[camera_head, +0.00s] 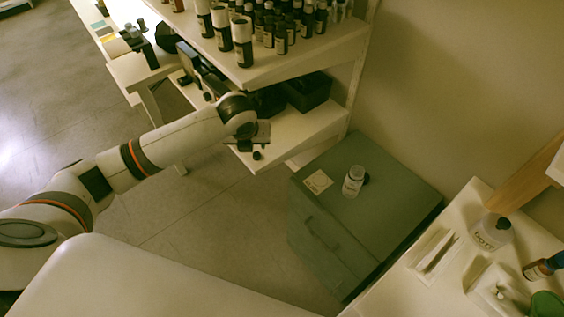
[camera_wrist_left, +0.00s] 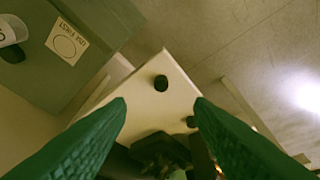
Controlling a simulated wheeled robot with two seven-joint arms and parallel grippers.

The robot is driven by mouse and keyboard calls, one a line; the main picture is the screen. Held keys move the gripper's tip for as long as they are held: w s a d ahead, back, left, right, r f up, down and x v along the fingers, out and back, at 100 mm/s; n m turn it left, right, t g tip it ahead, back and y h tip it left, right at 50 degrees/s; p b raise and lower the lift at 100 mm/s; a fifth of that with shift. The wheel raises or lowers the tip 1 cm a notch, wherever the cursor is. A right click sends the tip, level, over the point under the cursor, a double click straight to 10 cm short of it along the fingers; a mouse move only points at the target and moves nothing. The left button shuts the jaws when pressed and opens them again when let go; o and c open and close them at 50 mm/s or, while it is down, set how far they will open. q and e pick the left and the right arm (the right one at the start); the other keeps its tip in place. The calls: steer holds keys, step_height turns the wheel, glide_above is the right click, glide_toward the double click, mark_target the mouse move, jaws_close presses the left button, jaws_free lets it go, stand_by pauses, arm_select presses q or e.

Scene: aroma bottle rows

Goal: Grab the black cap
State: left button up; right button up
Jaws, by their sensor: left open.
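A small black cap (camera_wrist_left: 160,83) sits on the cream lower shelf (camera_wrist_left: 166,62) near its corner. In the head view it appears as a dark round piece (camera_head: 257,155). A second small dark piece (camera_wrist_left: 191,121) lies on the same shelf, close to the right fingertip in the picture. My left gripper (camera_wrist_left: 160,104) is open, with its green fingers on either side of the view. The cap shows between and just beyond the fingertips, with nothing held. In the head view my left arm reaches to this shelf, and its fingers are hard to make out. My right gripper is not in view.
A grey-green cabinet (camera_head: 330,222) stands right of the shelf. An upper shelf (camera_head: 290,66) with several dark bottles overhangs the lower one. Dark boxes (camera_head: 306,91) stand further back.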

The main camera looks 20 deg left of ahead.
arm_select(q)
glide_toward(256, 155)
steer(key=shift+w+f+m, duration=0.15)
steer(key=shift+w+f, duration=0.05)
steer(key=shift+f, duration=0.3)
steer(key=shift+w+f+m, duration=0.15)
steer(key=shift+f, duration=0.35)
steer(key=shift+x, duration=0.95)
steer(key=x, duration=0.4)
steer(key=shift+w+f, duration=0.15)
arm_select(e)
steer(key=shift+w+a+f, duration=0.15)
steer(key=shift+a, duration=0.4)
arm_select(q)
steer(key=shift+c, duration=0.3)
jaws_close()
